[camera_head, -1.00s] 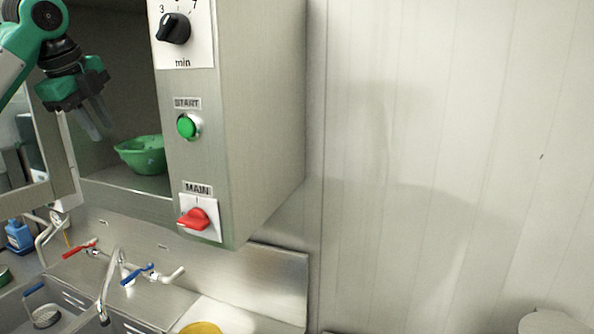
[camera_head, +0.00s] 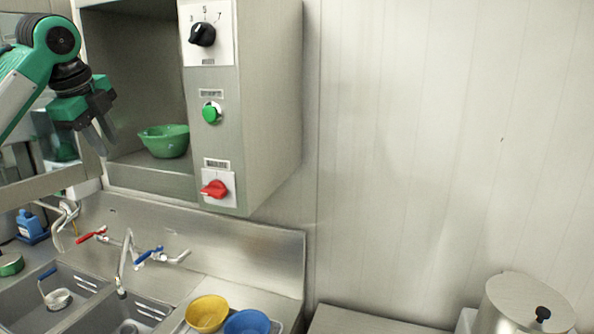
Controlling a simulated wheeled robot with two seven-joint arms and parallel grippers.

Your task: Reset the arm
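My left gripper (camera_head: 102,138) hangs at the left in the head view, in front of the opening of the steel cabinet (camera_head: 268,110). Its two grey fingers point down with a gap between them and nothing held. A green bowl (camera_head: 165,142) sits upright inside the cabinet, to the right of the fingers and apart from them. My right gripper is not in view.
The cabinet front has a black dial (camera_head: 202,34), a green START button (camera_head: 211,112) and a red MAIN switch (camera_head: 214,188). The open door (camera_head: 48,184) is at the left.

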